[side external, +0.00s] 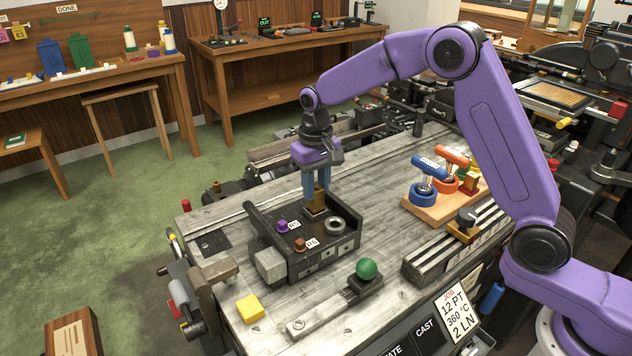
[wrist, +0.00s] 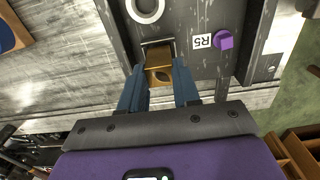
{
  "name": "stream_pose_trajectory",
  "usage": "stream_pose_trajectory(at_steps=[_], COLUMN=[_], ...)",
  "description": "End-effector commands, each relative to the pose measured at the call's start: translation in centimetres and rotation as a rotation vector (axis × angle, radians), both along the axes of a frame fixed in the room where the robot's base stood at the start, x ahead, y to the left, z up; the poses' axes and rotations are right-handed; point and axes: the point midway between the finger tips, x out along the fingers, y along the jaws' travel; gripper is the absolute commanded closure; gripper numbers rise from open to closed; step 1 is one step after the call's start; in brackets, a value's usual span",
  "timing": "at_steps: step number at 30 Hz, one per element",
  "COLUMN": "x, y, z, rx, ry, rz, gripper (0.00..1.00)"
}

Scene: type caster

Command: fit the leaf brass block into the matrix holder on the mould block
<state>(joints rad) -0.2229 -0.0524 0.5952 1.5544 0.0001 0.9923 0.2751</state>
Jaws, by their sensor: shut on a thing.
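The leaf brass block (side external: 320,201) is upright between the blue fingers of my gripper (side external: 318,187), over the back part of the dark mould block (side external: 338,256). In the wrist view my gripper (wrist: 160,84) is shut on the brass block (wrist: 159,62), with a finger on each side. The matrix holder appears as a pale-edged frame (wrist: 157,43) right at the block's lower end. The fingers and block hide part of it. I cannot tell whether the block's bottom is inside the holder or just above it. No leaf mark is readable.
On the mould block are a round metal ring (side external: 335,226), a purple knob (side external: 282,226) labelled R5 and a brown knob (side external: 300,245). A green-ball lever (side external: 366,269) and a yellow block (side external: 250,309) lie in front. A wooden rack (side external: 437,212) of coloured-handled tools stands right.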

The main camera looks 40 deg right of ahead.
Motion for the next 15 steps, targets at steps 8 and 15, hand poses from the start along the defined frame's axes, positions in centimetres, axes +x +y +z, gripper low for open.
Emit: stream_pose_trajectory(at_steps=[8,15], x=[0.01,0.01], y=[0.0,0.0], z=[-0.58,-1.09], rx=[0.0,0.0], ry=[-0.001,-0.001], rz=[0.0,0.0], gripper=[1.0,1.0])
